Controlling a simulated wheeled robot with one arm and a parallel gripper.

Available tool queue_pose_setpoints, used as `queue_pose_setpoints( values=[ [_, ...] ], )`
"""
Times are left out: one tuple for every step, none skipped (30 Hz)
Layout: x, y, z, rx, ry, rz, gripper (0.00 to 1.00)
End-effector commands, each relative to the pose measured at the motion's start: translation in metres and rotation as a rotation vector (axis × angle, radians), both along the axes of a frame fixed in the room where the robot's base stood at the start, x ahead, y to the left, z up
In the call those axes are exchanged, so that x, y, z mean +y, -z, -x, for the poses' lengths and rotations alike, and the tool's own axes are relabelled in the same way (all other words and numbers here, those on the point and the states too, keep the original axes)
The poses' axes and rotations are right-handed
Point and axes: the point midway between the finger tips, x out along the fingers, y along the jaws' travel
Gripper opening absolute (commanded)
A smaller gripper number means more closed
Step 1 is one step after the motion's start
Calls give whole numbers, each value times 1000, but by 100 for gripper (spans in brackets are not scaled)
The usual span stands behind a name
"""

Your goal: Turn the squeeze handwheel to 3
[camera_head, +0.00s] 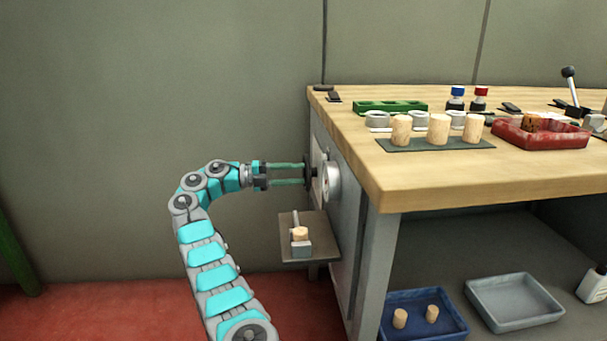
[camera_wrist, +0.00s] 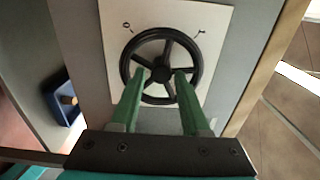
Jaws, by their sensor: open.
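The squeeze handwheel is a black spoked wheel (camera_wrist: 161,74) on a white plate (camera_wrist: 221,50) in the wrist view. In the head view it is a dark, edge-on handwheel (camera_head: 309,172) on the left side of the workbench. Two small marks show on the plate above the rim; I cannot read them. My gripper (camera_wrist: 161,80) is open, with its two green fingers reaching to the wheel's face on either side of the hub. In the head view my gripper (camera_head: 303,174) points right at the wheel. I cannot tell if the fingertips touch the spokes.
Beside the wheel is a silver round part (camera_head: 332,178). Below it, a small shelf (camera_head: 325,228) carries a cork (camera_head: 300,233) in a grey holder. The wooden benchtop (camera_head: 400,180) holds corks, a red tray (camera_head: 510,140) and a lever (camera_head: 571,90).

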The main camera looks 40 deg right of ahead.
Motion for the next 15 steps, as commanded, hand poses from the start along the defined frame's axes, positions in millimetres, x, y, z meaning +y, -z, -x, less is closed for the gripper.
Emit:
queue_pose_setpoints(
  values=[
    [4, -2, -3, 3, 0, -2, 46],
    [7, -2, -4, 3, 1, -2, 46],
    [10, -3, -5, 0, 2, 0, 46],
    [13, -3, -7, 0, 2, 1, 46],
    [16, -3, -8, 2, 2, 3, 46],
    [18, -8, -10, 4, 0, 2, 46],
    [19, -9, -11, 3, 0, 2, 46],
    [20, -9, -12, 3, 0, 2, 46],
    [21, -9, -13, 2, 0, 1, 46],
    [22, -9, -14, 3, -1, 1, 46],
    [23, -9, -15, 3, -1, -1, 46],
    [25, -8, -16, 4, -1, 0, 46],
    [26, -8, -17, 4, -2, 0, 46],
    [27, -8, -18, 4, -2, 0, 46],
    [29, -7, -18, 4, -3, 0, 46]
  ],
)
